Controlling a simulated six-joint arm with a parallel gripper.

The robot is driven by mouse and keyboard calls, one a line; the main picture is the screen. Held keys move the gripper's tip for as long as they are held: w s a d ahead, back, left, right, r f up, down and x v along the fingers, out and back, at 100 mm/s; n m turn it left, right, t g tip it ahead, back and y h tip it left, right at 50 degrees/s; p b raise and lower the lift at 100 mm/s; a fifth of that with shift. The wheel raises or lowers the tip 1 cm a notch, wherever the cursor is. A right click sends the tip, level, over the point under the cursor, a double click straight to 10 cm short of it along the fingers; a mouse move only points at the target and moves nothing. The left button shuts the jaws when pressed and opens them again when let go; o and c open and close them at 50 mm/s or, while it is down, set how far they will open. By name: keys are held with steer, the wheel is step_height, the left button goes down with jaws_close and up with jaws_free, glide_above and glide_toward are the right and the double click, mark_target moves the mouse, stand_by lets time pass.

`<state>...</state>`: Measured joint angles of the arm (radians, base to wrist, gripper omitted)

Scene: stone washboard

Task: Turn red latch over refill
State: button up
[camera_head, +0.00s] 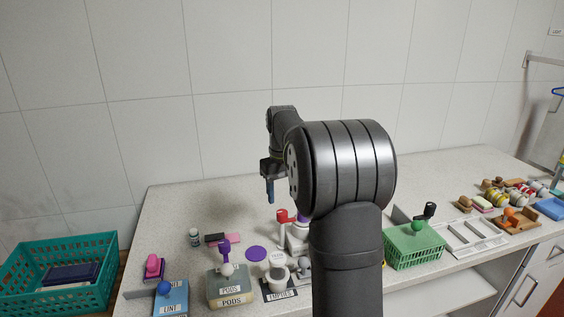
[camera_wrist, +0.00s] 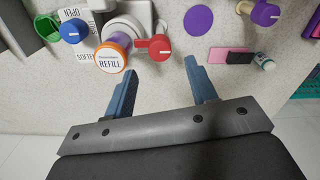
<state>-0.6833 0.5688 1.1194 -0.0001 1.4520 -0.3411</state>
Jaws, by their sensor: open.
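The red latch (camera_wrist: 156,46) shows in the wrist view, just right of a round white cap labelled REFILL (camera_wrist: 110,57) with an orange rim. Its narrow left end meets the cap's edge; I cannot tell whether it overlaps. In the head view the red latch (camera_head: 284,216) sits on a white dispenser (camera_head: 297,236), partly hidden by my arm; the refill label is not visible there. My gripper (camera_wrist: 161,68) is open and empty, its blue fingers reaching toward the latch. In the head view my gripper (camera_head: 270,190) hangs above and slightly left of the latch.
A purple disc (camera_head: 256,253), a small bottle (camera_head: 194,237) and pink and black blocks lie left of the dispenser. The PODS box (camera_head: 230,287) and LINT box stand at the front left. A green basket (camera_head: 413,245) stands right of my arm. Bare counter lies behind.

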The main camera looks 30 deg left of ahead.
mark_target(283, 212)
step_height(283, 212, up, 11)
steer(key=shift+r, duration=0.15)
stand_by(0.5)
step_height(283, 212, down, 18)
steer(key=shift+r, duration=0.2)
stand_by(0.4)
steer(key=shift+f, duration=0.2)
steer(key=shift+r+m, duration=0.25)
steer(key=shift+m, duration=0.55)
steer(key=m, duration=1.1)
steer(key=shift+m, duration=0.3)
steer(key=shift+d+m, duration=0.1)
steer(key=shift+m, duration=1.8)
